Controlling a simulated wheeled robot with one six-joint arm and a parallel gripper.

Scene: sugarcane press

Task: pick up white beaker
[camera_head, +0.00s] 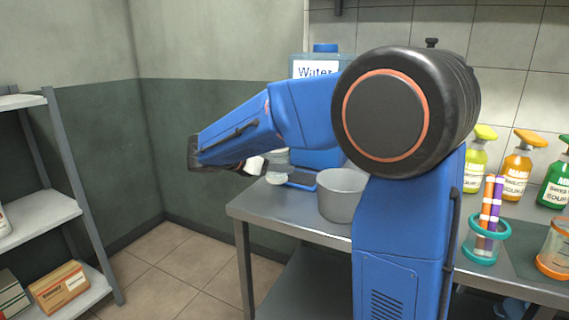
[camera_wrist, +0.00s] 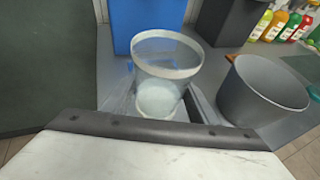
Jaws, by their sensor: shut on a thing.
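The white beaker (camera_wrist: 167,60) is a clear, whitish cup with a pale rim, upright in the middle of the wrist view. My gripper (camera_wrist: 163,106) is shut on it, with a finger along each side of its lower part. In the head view the beaker (camera_head: 277,168) shows small at the end of my arm, by the left end of the table, partly hidden by my gripper. I cannot tell whether its base touches anything.
A grey pot (camera_head: 342,195) stands to the right on the metal table (camera_head: 283,212). A blue water dispenser (camera_head: 318,158) is behind the beaker. A shelf (camera_head: 38,222) stands at left.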

